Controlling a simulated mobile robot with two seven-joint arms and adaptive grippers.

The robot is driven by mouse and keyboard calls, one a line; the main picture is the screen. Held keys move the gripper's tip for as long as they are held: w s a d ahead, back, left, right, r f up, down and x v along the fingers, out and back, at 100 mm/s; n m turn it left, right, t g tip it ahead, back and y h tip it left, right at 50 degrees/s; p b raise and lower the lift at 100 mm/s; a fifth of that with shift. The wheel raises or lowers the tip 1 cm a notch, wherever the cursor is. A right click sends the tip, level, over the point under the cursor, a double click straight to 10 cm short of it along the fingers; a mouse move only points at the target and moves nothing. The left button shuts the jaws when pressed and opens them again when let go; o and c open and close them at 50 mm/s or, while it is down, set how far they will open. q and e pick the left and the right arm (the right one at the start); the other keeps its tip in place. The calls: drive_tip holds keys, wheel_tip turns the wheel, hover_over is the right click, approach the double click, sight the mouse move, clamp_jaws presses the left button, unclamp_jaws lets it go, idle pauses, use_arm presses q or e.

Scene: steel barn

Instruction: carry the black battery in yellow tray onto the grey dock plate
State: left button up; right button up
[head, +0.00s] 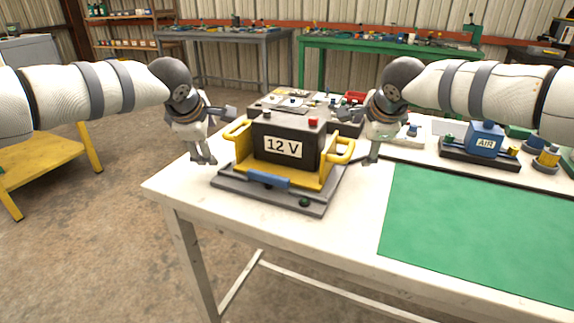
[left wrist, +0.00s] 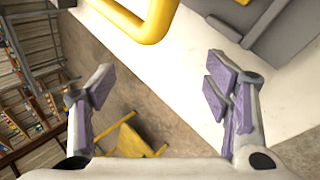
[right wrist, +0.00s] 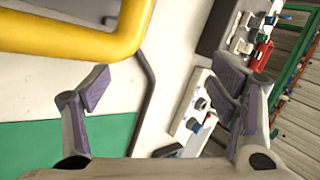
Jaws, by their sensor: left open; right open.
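The black battery (head: 285,135), marked 12 V with a red terminal cap, stands upright in the yellow tray (head: 243,165). The tray rests on the grey dock plate (head: 235,196), which has a blue part at its front edge. My left gripper (head: 214,138) is open beside the tray's left handle (head: 237,131), apart from it. My right gripper (head: 363,138) is open just beyond the right handle (head: 341,153). The wrist views show a yellow handle ahead of the left jaws (left wrist: 155,22) and of the right jaws (right wrist: 60,38), with nothing between the fingers.
The white table (head: 350,205) carries a green mat (head: 480,230) on the right. A blue AIR unit (head: 485,139) and small parts stand behind the mat. Grey items stand behind the battery. A yellow stand (head: 40,160) is on the floor at left.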

use_arm(q)
drive_tip(key=shift+r, duration=0.1)
use_arm(e)
drive_tip(key=shift+s+r, duration=0.2)
drive_tip(key=shift+r, duration=0.15)
use_arm(q)
drive_tip(key=v, duration=1.1)
drive_tip(key=shift+s+r, duration=0.3)
use_arm(e)
drive_tip(key=v, duration=1.1)
